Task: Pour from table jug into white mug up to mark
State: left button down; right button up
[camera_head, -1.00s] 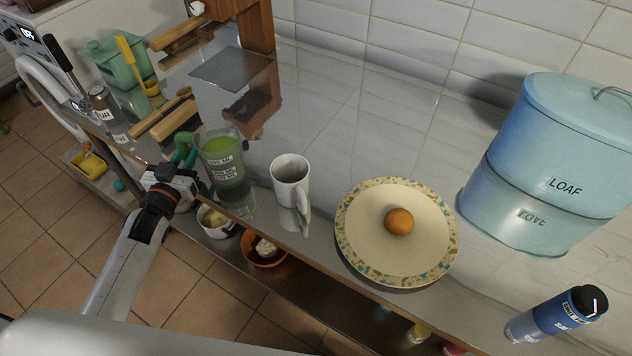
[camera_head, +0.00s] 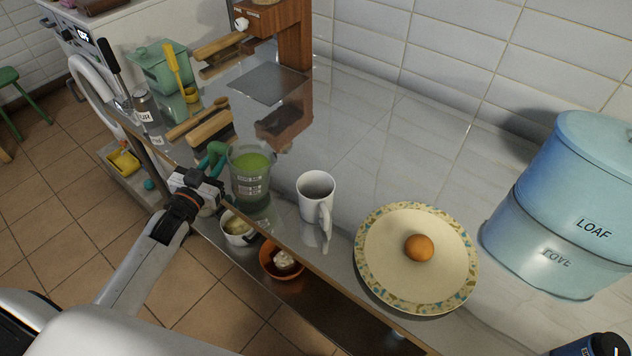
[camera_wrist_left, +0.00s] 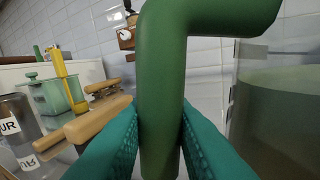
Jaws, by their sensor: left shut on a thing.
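The table jug (camera_head: 252,187) is clear, holds green liquid and has printed marks on its side. It is upright at the counter's front edge; I cannot tell whether its base touches the counter. My left gripper (camera_head: 212,168) is shut on its green handle, to the left of the jug body. In the left wrist view the handle (camera_wrist_left: 162,90) runs between the teal finger pads (camera_wrist_left: 160,140), beside the jug wall (camera_wrist_left: 280,115). The white mug (camera_head: 314,193) stands upright just right of the jug, its handle toward the front. I see no liquid or mark in it. My right gripper is out of view.
A patterned plate (camera_head: 385,270) with an orange-brown egg (camera_head: 418,248) lies right of the mug. A blue LOAF tin (camera_head: 565,195) stands further right. Wooden-handled tools (camera_head: 210,130) and a wooden machine (camera_head: 290,40) are behind the jug. Bowls sit on the shelf below.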

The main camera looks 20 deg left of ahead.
aim_at(225, 147)
pick_arm(q)
jog(key=shift+d+r+m, duration=0.3)
jog(key=shift+r+m, duration=0.2)
jog(key=shift+r, duration=0.1)
jog(key=shift+d+r+m, duration=0.3)
jog(key=shift+r+m, duration=0.2)
jog(key=shift+r, duration=0.05)
jog(key=shift+d+r+m, duration=0.6)
jog(key=shift+r+m, duration=0.05)
jog(key=shift+m, duration=0.05)
jog(key=shift+d+r, duration=0.1)
jog(key=shift+r, duration=0.05)
jog(key=shift+d+r+m+p, duration=0.3)
jog(key=shift+d+r+m, duration=0.25)
jog(key=shift+r, duration=0.1)
jog(key=shift+d+r+m+p, duration=0.25)
jog(key=shift+d+r+m, duration=0.15)
jog(key=shift+r+m, duration=0.2)
jog(key=shift+d+r+m, duration=0.25)
jog(key=shift+r+m, duration=0.1)
jog(key=shift+r, duration=0.3)
jog(key=shift+d+r+p, duration=0.15)
jog(key=shift+r+p, duration=0.1)
jog(key=shift+p, duration=0.1)
jog(key=shift+d+r+m, duration=0.2)
jog(key=shift+r+m, duration=0.2)
jog(key=shift+m, duration=0.1)
